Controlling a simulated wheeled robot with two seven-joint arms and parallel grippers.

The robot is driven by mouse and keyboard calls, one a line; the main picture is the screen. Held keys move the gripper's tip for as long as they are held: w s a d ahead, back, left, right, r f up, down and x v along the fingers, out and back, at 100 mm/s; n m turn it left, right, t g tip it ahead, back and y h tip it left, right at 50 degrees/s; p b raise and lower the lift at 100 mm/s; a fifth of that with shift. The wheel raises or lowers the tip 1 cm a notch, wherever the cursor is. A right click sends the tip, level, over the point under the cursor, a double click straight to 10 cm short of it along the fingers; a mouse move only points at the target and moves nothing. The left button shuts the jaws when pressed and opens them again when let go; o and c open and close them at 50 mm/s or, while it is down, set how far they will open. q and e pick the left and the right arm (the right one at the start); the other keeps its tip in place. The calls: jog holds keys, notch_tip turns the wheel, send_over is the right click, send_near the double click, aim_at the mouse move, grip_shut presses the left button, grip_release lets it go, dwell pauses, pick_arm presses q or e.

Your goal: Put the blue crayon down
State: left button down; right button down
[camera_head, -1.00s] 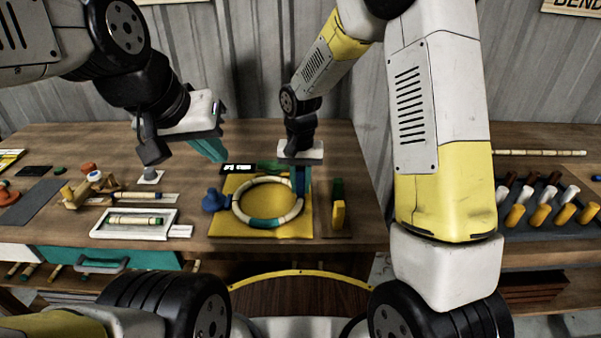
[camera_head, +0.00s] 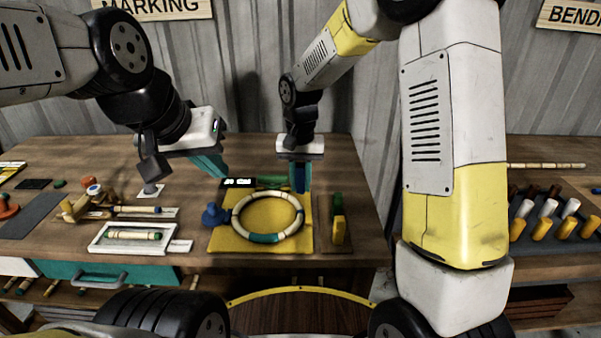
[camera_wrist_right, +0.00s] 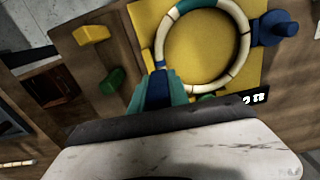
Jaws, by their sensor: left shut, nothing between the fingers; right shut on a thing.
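My right gripper (camera_head: 300,178) is shut on the blue crayon (camera_wrist_right: 158,88), which points downward between the teal fingers. The gripper is at the back right of the rattan ring (camera_head: 240,228), a pale hoop with blue-green bands. In the right wrist view the crayon shows next to the ring's edge; I cannot tell whether its tip touches anything. The ring lies on a yellow board (camera_head: 228,240). A dark holder strip (camera_head: 337,246) to the right carries a green crayon (camera_head: 337,203) and a yellow crayon (camera_head: 338,232). My left gripper (camera_head: 212,166) is shut and empty, above the table left of the board.
A blue knob-like piece (camera_head: 213,214) stands at the board's left edge. A white tray (camera_head: 100,242) with a green-tipped rattan piece lies left. A small dark display (camera_head: 238,183) sits behind the board. Pegs (camera_head: 545,215) fill a rack at far right, beyond a gap.

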jog(key=w+d, duration=0.6)
jog(key=d, duration=0.1)
send_over(327, 203)
jog(key=shift+n, duration=0.3)
notch_tip(327, 203, down, 4)
jog(key=shift+d+f, duration=0.1)
jog(key=shift+f, duration=2.55)
jog(key=c, duration=1.3)
grip_release()
jog(key=shift+f, duration=0.1)
jog(key=shift+o, duration=0.2)
